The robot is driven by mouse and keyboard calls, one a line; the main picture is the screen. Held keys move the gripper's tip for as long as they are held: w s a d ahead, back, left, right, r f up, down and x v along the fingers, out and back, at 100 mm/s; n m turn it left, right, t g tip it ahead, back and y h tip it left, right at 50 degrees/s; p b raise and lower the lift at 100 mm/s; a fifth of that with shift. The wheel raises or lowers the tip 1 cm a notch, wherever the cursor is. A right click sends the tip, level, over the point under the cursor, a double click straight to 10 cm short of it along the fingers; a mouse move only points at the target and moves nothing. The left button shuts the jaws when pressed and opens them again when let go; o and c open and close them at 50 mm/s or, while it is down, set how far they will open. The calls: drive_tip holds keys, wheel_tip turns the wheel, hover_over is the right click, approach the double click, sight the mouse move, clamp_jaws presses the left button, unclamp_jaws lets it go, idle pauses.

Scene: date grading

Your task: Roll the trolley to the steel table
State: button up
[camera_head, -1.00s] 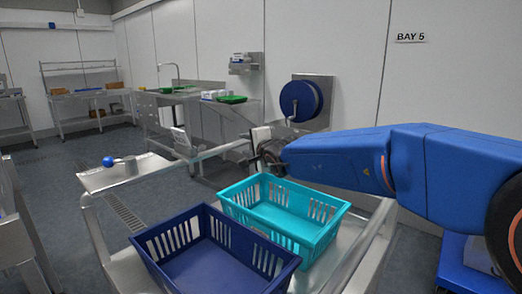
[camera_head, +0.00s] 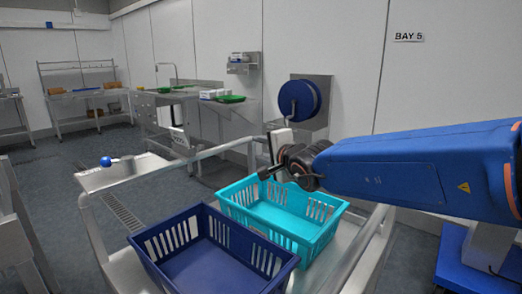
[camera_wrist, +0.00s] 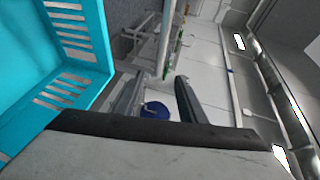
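The steel trolley (camera_head: 100,230) stands right in front of me, with a tubular rail around its top. It carries a dark blue crate (camera_head: 215,240) and a turquoise crate (camera_head: 282,215), both apparently empty. My gripper (camera_head: 266,172) is over the far edge of the turquoise crate, near the rail. In the wrist view, my gripper (camera_wrist: 156,95) has its fingers apart with nothing visible between them. The turquoise crate (camera_wrist: 45,65) is at left there. A steel table (camera_head: 160,98) with a tap stands behind the trolley; another steel table (camera_head: 88,122) with shelves is at the back left.
A blue hose reel (camera_head: 300,100) hangs on the wall at right, beside a wall shelf (camera_head: 242,65). Green trays lie on the tap table. A steel edge (camera_head: 15,220) stands close at left. Grey floor is open between the trolley and the back left table.

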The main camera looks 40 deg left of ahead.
sight(241, 142)
idle(0.3)
wheel_tip(241, 142, down, 4)
drive_tip(key=d+n+g+h, duration=0.1)
drive_tip(key=n+h, duration=0.1)
drive_tip(key=n, duration=1.2)
wheel_tip(241, 142, up, 4)
drive_tip(key=a+n+t+y, duration=0.1)
drive_tip(key=n+y, duration=0.1)
drive_tip(key=n, duration=2)
drive_tip(key=x, duration=1.7)
drive_tip(key=shift+a+f, duration=0.1)
drive_tip(key=shift+a, duration=0.15)
